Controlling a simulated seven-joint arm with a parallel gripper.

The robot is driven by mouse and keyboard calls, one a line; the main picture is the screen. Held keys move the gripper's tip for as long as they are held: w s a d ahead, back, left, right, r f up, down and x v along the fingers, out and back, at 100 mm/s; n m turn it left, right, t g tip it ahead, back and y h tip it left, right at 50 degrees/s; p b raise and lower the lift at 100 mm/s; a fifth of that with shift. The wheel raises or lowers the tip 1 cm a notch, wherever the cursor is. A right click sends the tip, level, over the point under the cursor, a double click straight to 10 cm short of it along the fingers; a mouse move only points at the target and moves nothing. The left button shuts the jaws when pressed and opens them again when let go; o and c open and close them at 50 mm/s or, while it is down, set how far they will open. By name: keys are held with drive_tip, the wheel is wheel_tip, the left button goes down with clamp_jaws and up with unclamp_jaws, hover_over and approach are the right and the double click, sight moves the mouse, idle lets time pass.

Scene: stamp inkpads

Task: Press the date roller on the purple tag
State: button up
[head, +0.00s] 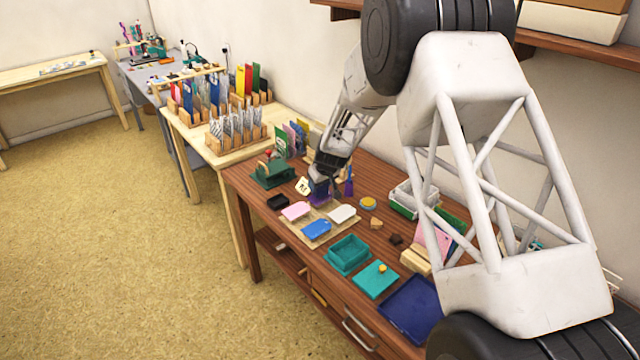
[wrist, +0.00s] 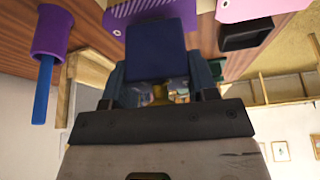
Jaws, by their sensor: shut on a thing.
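My gripper (head: 325,180) is shut on a dark blue block (wrist: 155,52), which I take to be the date roller. The fingers stand on either side of it in the wrist view. The block's far end overlaps the striped purple tag (wrist: 197,12); I cannot tell whether they touch. In the head view the purple tag (head: 319,202) shows at the back of a tan board (head: 294,228), right below my gripper and partly hidden by it and the block.
Pink (head: 296,210), white (head: 342,214) and blue (head: 317,230) tags lie on the board. A black pad (head: 278,202) is left of it. A purple cup (wrist: 58,32) stands close beside my gripper. A teal open box (head: 347,254) is in front.

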drive_tip(key=shift+f, duration=0.5)
idle(1.1)
drive_tip(key=shift+r, duration=3.5)
